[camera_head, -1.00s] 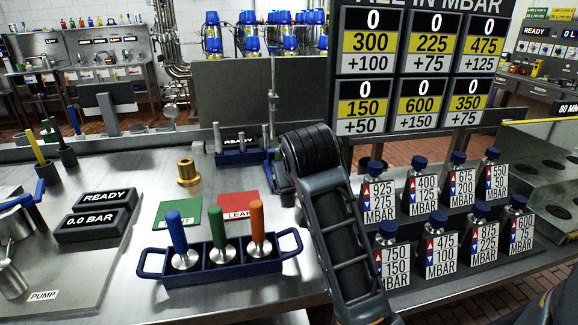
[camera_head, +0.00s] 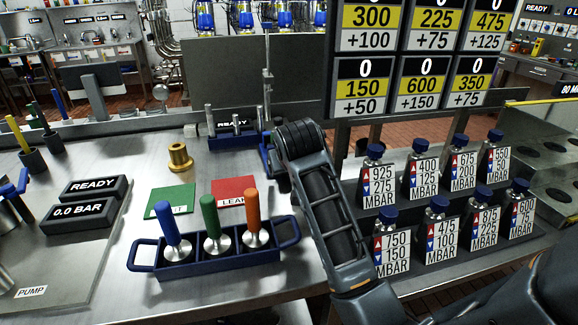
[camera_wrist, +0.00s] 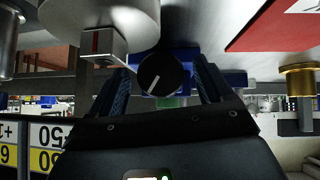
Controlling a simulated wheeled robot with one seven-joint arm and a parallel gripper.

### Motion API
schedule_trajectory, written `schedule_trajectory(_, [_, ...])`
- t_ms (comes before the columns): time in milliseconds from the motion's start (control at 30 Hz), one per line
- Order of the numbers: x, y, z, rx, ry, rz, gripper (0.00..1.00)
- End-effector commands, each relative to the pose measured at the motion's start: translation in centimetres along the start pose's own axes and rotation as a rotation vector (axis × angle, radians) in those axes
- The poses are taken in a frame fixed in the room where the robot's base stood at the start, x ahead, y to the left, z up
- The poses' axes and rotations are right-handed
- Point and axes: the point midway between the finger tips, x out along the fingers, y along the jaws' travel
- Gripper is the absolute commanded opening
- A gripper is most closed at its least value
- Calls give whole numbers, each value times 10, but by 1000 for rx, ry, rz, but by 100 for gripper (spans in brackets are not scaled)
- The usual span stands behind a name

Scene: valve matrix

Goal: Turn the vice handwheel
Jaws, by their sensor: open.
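A round black knob with a white line, which looks like the vice handwheel (camera_wrist: 161,75), sits in front of a blue body in the wrist view. My gripper (camera_wrist: 162,70) is open, with one finger on each side of the knob. I cannot tell whether the fingers touch it. In the head view, part of the blue vice (camera_head: 267,150) shows just left of my dark wrist, which hides the handwheel and my fingers.
A blue tray (camera_head: 270,256) with three coloured-handled tools stands in front of the vice. A green mat (camera_head: 160,203), a red mat (camera_head: 233,187) and a brass fitting (camera_head: 179,157) lie to the left. Several labelled bottles stand in racks at the right.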

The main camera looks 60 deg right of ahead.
Motion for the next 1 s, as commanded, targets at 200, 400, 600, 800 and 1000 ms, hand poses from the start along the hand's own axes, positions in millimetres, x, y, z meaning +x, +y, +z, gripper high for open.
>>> schedule_trajectory(200, [0, 0, 0, 0, 0, 0, 77])
schedule_trajectory(400, [0, 0, 0, 0, 0, 0, 58])
schedule_trajectory(600, [0, 0, 0, 0, 0, 0, 38])
schedule_trajectory(800, [0, 0, 0, 0, 0, -1, 24])
schedule_trajectory(1000, [-3, 2, -2, 60, -2, -61, 23])
